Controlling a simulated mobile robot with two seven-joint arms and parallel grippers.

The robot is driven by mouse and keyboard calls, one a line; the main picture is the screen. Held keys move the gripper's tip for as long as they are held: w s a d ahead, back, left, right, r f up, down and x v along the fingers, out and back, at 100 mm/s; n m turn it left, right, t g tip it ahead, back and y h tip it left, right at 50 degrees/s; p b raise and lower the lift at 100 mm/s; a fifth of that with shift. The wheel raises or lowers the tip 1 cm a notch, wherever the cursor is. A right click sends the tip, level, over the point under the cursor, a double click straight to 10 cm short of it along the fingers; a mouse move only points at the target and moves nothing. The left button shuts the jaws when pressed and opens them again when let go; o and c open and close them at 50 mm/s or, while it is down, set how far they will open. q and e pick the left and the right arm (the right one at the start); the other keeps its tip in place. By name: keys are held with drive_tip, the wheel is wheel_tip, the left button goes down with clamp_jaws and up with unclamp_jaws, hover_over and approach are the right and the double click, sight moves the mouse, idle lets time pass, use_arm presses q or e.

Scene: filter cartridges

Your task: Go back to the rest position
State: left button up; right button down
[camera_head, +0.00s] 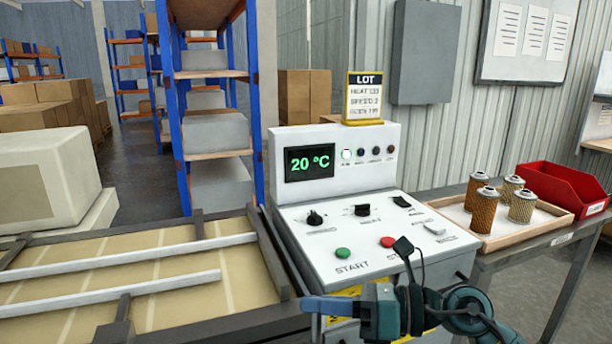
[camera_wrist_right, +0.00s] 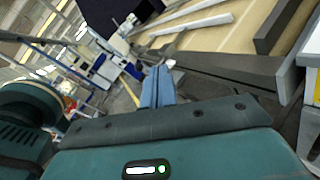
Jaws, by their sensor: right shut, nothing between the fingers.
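My right gripper (camera_head: 312,305) is in the lower middle of the head view, in front of the control console. Its blue fingers point left, below the START button and near the frame of the conveyor. In the right wrist view its fingers (camera_wrist_right: 158,88) are together with nothing between them. The console (camera_head: 335,215) has a green START button (camera_head: 342,253), a red button (camera_head: 387,242), dark knobs and a display reading 20 °C (camera_head: 310,162). My left gripper is not in view.
The conveyor (camera_head: 130,265) with pale rails lies at left. At right, a table holds a wooden tray (camera_head: 500,240) with several filter cartridges (camera_head: 483,210) and a red bin (camera_head: 565,190). A LOT sign (camera_head: 363,98) stands on the console. Shelves (camera_head: 212,115) stand behind.

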drive_tip(key=d+f+m+t+h+p, duration=0.25)
drive_tip(key=m+t, duration=0.25)
drive_tip(key=m, duration=0.5)
drive_tip(key=s+d+f+m+t+h+p, duration=0.1)
drive_tip(key=d+f+m+t+h, duration=0.3)
drive_tip(key=m, duration=0.7)
drive_tip(key=d+f+m+t+h+p, duration=0.15)
drive_tip(key=m+t, duration=0.35)
drive_tip(key=m, duration=0.5)
use_arm(q)
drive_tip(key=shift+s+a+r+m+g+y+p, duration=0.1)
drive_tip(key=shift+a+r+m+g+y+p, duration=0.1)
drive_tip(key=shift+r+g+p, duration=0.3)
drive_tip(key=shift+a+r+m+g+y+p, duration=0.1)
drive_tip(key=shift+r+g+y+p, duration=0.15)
drive_tip(key=shift+p, duration=0.45)
use_arm(e)
drive_tip(key=s+d+f+m+g+h, duration=0.2)
drive_tip(key=s+f+m+g, duration=0.1)
drive_tip(key=s+f+m, duration=0.3)
drive_tip(key=s+d+f+m+g+h, duration=0.2)
drive_tip(key=s+f+m, duration=0.4)
drive_tip(key=f, duration=0.3)
drive_tip(key=shift+s+f+g+h, duration=0.2)
drive_tip(key=shift+s+g+h, duration=0.4)
drive_tip(key=shift+s+g, duration=0.2)
drive_tip(key=shift+d, duration=0.1)
